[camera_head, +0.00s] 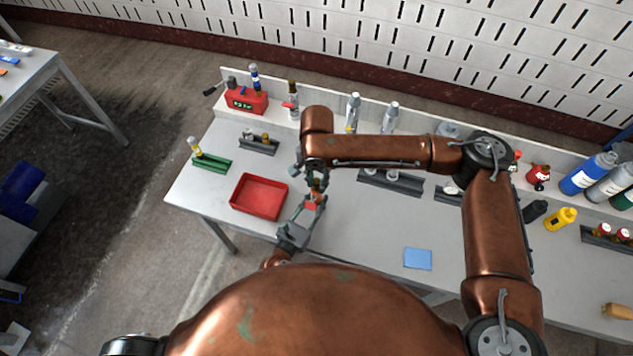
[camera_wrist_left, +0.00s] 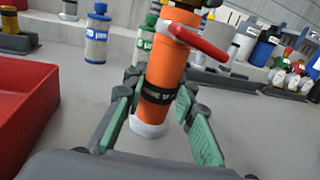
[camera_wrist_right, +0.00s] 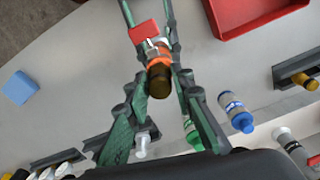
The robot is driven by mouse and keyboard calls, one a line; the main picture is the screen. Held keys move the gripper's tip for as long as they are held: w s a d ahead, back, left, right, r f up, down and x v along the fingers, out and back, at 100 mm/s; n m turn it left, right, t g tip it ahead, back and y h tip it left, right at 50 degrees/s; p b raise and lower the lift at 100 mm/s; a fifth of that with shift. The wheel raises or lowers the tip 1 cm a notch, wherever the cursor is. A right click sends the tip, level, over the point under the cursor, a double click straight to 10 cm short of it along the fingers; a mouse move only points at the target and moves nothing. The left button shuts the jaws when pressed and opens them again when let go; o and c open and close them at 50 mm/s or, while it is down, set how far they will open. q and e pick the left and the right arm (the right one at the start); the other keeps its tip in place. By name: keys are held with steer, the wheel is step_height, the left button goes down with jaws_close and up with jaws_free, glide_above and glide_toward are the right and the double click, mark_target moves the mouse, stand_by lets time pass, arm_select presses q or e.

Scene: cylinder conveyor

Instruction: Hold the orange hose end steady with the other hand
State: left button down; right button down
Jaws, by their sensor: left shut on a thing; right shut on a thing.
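The orange hose end (camera_wrist_left: 166,70) is an upright orange cylinder with a black band, a pale base and a red lever (camera_wrist_left: 199,43) near its top. My left gripper (camera_head: 304,217) is shut around its lower part, with the green-padded fingers on both sides in the left wrist view. A brass-brown fitting (camera_wrist_right: 159,82) sits at the hose end's top. My right gripper (camera_head: 316,176) is shut on this fitting from above, its fingers on both sides in the right wrist view. In the head view the grippers and arm partly hide the hose end.
A red tray (camera_head: 258,213) stands just left of the grippers. A blue pad (camera_head: 417,259) lies on the table to the right. Bottles, dark racks (camera_head: 391,186) and a red box (camera_head: 245,101) line the back. The table middle is mostly clear.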

mark_target(317, 180)
steer(key=shift+r, duration=0.5)
steer(key=shift+r, duration=0.15)
steer(key=shift+r, duration=0.45)
steer(key=shift+r, duration=0.15)
steer(key=shift+r, duration=0.45)
steer(key=shift+r, duration=0.1)
steer(key=shift+r, duration=3.6)
